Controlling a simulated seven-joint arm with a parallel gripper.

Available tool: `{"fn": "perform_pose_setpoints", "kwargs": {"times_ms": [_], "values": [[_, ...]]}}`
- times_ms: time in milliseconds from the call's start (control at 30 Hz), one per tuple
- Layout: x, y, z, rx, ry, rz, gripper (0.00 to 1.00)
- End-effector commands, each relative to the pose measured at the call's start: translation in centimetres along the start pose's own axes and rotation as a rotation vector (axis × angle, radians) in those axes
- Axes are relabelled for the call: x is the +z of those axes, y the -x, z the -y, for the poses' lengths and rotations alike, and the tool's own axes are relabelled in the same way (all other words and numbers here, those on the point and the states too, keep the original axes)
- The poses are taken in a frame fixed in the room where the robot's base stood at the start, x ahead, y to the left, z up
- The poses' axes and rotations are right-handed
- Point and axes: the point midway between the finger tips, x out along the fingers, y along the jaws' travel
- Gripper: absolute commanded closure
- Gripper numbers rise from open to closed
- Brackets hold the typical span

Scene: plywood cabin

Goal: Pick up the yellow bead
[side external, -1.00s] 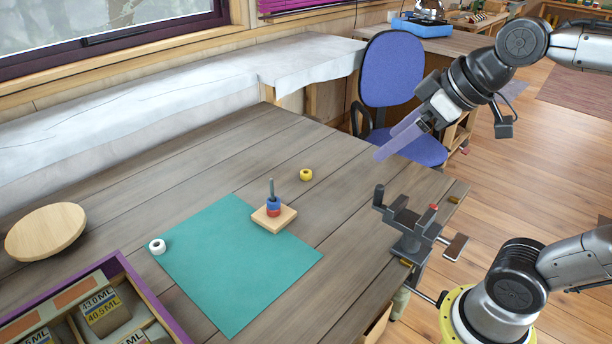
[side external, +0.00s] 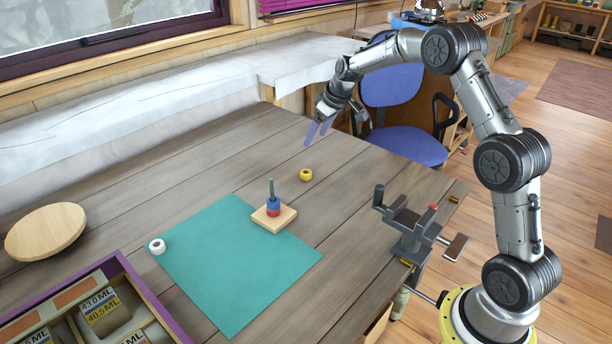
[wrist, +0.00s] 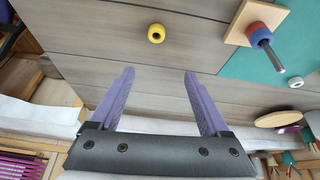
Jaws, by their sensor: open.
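The yellow bead (side external: 306,174) lies on the bare wooden table, just beyond the teal mat. In the wrist view the yellow bead (wrist: 156,33) shows its dark hole and lies ahead of the fingers, roughly between their lines. My gripper (side external: 313,137) is above the table's far part, a little beyond the bead and higher than it. Its two purple fingers are apart with nothing between them, as the wrist view of my gripper (wrist: 158,75) also shows.
A peg on a wooden base (side external: 286,217) carries a blue and a red bead, on the teal mat (side external: 215,280). A white bead (side external: 157,246) is at the mat's left edge. A dark vise (side external: 408,232) stands at the table's right edge. Wood around the yellow bead is clear.

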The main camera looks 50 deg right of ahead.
Motion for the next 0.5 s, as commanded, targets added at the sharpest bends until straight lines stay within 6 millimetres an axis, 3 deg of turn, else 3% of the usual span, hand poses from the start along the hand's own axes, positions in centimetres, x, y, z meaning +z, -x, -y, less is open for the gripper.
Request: {"fn": "perform_pose_setpoints", "kwargs": {"times_ms": [133,500], "values": [[1.6,-2.1,-1.0,-0.007,-0.026,0.037,0.20],[1.9,-8.2,-1.0,-0.007,-0.027,0.038,0.20]]}}
